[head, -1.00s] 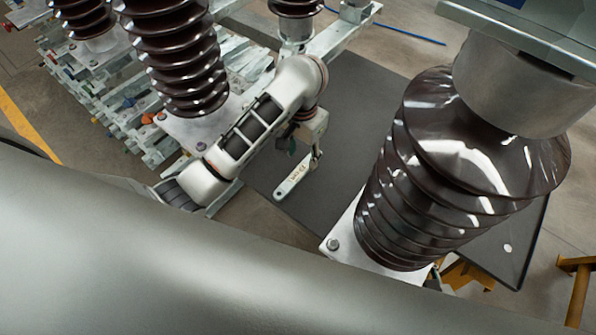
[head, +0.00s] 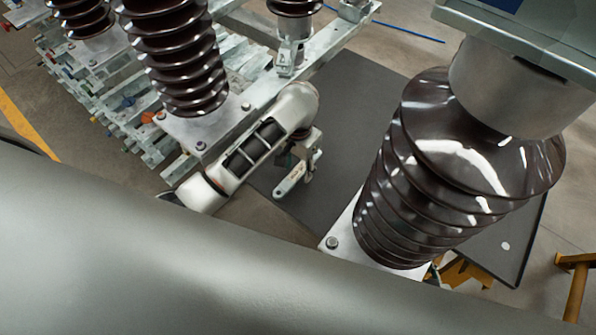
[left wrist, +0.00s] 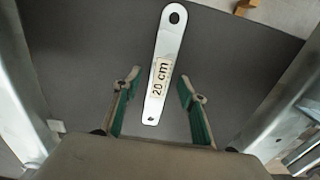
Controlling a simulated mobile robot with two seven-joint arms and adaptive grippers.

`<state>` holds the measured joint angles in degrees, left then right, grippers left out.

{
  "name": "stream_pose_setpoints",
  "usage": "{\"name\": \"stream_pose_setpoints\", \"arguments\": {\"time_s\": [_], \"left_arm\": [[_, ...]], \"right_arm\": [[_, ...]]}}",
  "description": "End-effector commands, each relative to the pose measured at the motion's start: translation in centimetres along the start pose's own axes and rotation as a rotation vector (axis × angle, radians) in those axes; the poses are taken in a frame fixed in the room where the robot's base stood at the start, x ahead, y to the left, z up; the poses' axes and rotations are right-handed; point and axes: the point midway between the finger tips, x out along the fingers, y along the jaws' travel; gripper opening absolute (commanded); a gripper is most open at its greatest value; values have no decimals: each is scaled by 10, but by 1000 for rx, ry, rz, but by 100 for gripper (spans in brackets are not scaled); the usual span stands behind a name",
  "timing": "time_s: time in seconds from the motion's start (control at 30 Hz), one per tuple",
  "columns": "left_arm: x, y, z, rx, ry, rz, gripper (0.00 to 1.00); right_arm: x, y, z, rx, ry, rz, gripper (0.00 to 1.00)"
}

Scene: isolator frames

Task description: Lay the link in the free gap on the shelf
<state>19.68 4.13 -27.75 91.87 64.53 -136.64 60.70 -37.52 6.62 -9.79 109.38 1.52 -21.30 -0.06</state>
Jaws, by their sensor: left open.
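The link (left wrist: 170,40) is a flat pale metal bar with a hole at each end and a "20 cm" label. It appears to lie on a dark grey board (left wrist: 75,85). In the head view the link (head: 288,184) is partly covered by my left gripper (head: 303,168). In the left wrist view my left gripper (left wrist: 159,76) is open, with one green-lined finger on each side of the link's labelled lower part, apart from it. I cannot make out the shelf's free gap. My right gripper is not in view.
A large brown ribbed insulator (head: 430,180) stands right of my left gripper. Another ribbed insulator (head: 175,60) stands on the galvanised frame (head: 335,35) at left. Stacked metal bars (head: 110,105) lie behind it. The dark board (head: 350,100) is bare beyond the gripper.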

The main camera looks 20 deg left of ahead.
Motion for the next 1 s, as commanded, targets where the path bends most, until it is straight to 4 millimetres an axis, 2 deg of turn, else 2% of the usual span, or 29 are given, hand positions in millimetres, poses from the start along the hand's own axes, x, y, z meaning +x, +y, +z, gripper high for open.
{"name": "stream_pose_setpoints", "arguments": {"time_s": [0.27, 0.43, 0.83, 1.0], "left_arm": [[2, 0, 0, 0, 1, 1, 42], [2, 0, 0, 0, 1, 1, 0], [-1, 1, -1, 0, 4, 1, 0], [-14, 2, -2, 0, 5, 4, 0]], "right_arm": [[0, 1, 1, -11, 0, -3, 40], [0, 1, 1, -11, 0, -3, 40], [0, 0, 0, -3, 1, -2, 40], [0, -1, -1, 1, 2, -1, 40]]}}
